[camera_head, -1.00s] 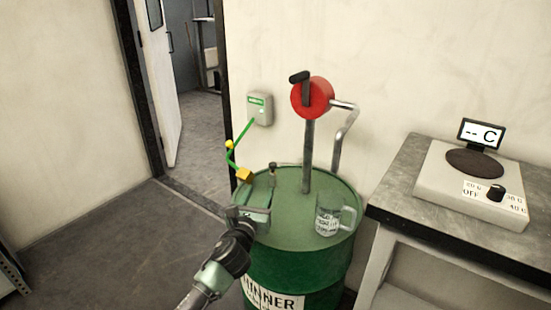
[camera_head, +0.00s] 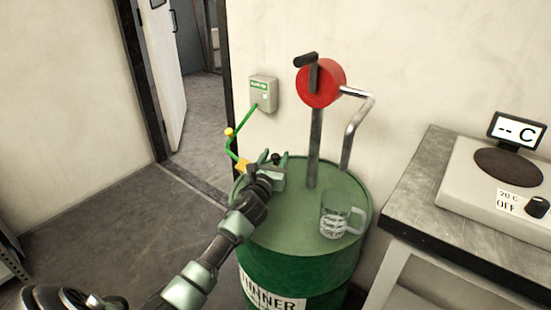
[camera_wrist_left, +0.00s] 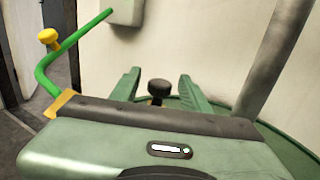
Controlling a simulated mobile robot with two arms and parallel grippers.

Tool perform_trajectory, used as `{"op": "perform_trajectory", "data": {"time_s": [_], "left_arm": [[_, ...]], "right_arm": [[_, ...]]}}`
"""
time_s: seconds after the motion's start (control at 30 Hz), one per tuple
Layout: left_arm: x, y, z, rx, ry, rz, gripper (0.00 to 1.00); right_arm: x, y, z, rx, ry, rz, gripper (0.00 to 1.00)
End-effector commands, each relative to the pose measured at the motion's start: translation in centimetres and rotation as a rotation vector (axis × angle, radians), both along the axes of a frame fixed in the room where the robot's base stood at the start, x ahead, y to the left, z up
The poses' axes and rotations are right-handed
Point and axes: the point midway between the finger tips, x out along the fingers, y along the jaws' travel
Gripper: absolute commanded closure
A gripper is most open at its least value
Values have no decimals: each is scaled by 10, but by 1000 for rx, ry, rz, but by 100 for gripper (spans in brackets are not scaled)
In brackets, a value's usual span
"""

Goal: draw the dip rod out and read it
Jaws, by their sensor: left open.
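The dip rod shows as a small black knob (camera_head: 276,157) on top of the green drum (camera_head: 300,230), near its back left edge. The rod below the knob is hidden by my gripper. My left gripper (camera_head: 273,161) is open at the knob. In the left wrist view the black knob (camera_wrist_left: 159,86) stands between the two green fingers, with a gap on both sides. I cannot tell whether the fingers reach fully past it. My right gripper is not in view.
A red hand pump (camera_head: 320,84) with a bent spout rises from the drum, right of my gripper. A glass mug (camera_head: 336,213) stands on the drum. A green cable with a yellow clamp (camera_head: 242,166) runs from a wall box (camera_head: 263,92). A bench (camera_head: 430,200) holds a hotplate.

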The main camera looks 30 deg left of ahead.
Motion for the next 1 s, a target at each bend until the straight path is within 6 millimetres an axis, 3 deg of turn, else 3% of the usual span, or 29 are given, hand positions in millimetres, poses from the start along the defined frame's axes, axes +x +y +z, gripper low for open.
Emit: {"op": "perform_trajectory", "data": {"time_s": [0.33,0.5,1.0], "left_arm": [[5,2,0,-1,1,0,54],[5,2,0,-1,0,0,100],[5,2,0,-1,1,0,100]], "right_arm": [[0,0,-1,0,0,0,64],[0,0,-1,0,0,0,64],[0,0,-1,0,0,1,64]]}}
